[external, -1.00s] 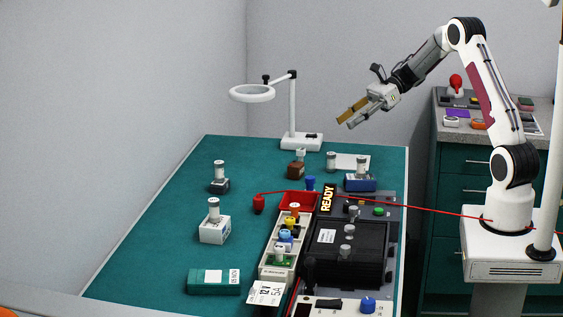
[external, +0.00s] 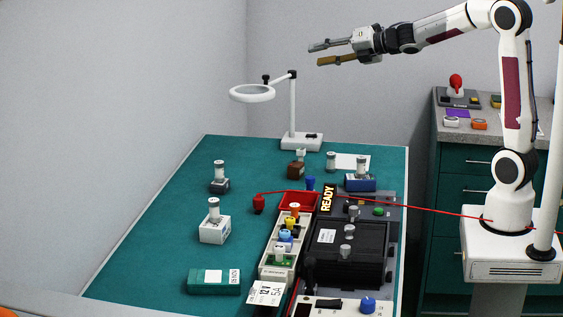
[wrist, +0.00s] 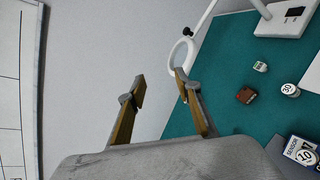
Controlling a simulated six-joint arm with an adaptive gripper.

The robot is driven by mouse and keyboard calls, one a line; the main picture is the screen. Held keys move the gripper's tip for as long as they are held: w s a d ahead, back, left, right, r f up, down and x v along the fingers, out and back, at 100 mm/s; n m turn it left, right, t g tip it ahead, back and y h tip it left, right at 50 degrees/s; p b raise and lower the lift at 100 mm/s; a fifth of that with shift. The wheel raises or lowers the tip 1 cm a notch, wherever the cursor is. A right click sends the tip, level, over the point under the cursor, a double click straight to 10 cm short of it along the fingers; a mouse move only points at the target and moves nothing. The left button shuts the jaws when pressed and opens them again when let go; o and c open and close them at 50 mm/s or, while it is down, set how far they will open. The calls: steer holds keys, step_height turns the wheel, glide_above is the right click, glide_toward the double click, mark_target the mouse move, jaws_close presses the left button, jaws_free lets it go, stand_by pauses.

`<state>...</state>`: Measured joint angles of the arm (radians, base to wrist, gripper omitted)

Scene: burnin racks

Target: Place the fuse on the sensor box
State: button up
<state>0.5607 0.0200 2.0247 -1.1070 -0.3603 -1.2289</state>
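The sensor box is a small blue box (external: 360,184) at the back right of the green table, and a grey-capped cylinder (external: 362,166) stands on it. In the wrist view the box (wrist: 298,148) shows part of a "SENSOR" label, and the cylinder top (wrist: 307,157) reads "10". Similar capped cylinders stand nearby, one (external: 331,161) marked "30" on top in the wrist view (wrist: 289,90). I cannot tell for sure which is the fuse. My gripper (external: 314,54) is high above the table's far end, its fingers apart and empty, also in the wrist view (wrist: 160,83).
A ring lamp (external: 252,93) on a white post stands at the far edge, below my gripper. A brown block (external: 296,171), a red tray (external: 297,201) and a black-panelled station (external: 345,250) with a READY sign are on the table. A red cable (external: 420,209) crosses the right side.

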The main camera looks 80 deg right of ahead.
steer(key=s+a+f+m+g+y, duration=0.1)
steer(key=s+a+f+m+g, duration=0.2)
steer(key=s+a+m, duration=0.4)
steer(key=s+a+f+m+g+y, duration=0.1)
steer(key=s+a+f+m, duration=0.5)
steer(key=s, duration=0.9)
steer(key=s+a+f+m+g+y, duration=0.1)
steer(key=s+a+f+m+g, duration=0.3)
steer(key=s+a+m, duration=0.5)
steer(key=s+a+f, duration=0.1)
steer(key=s+a, duration=0.1)
steer(key=a, duration=0.1)
steer(key=shift+s+m+g, duration=0.15)
steer(key=shift+m+g, duration=0.15)
steer(key=shift+m, duration=0.1)
